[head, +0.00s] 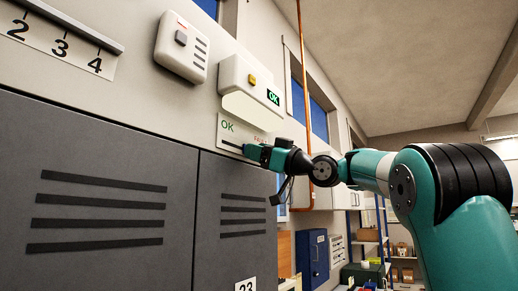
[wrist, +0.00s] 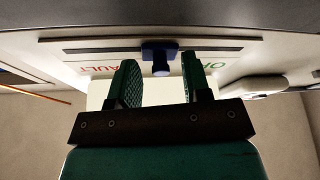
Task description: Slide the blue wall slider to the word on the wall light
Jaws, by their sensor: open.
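The wall light (head: 252,84) is a white box on the wall with a yellow square and a lit green word OK. Below it is a white slider panel (head: 223,134) with a dark slot, the word OK at its left and the word FAULT at its right, partly covered by my gripper (head: 250,150). In the wrist view the blue slider (wrist: 160,58) sits on the slot between the two words, which appear upside down. My gripper (wrist: 160,66) is open, with a green finger on each side of the slider's knob and a visible gap at each side.
Grey lockers (head: 95,190) with dark vents stand below the panel. Another white wall box (head: 182,47) is at the upper left, near a numbered strip (head: 60,43). A copper pipe (head: 304,90) runs down the wall to the right. A blue cabinet (head: 313,255) stands farther back.

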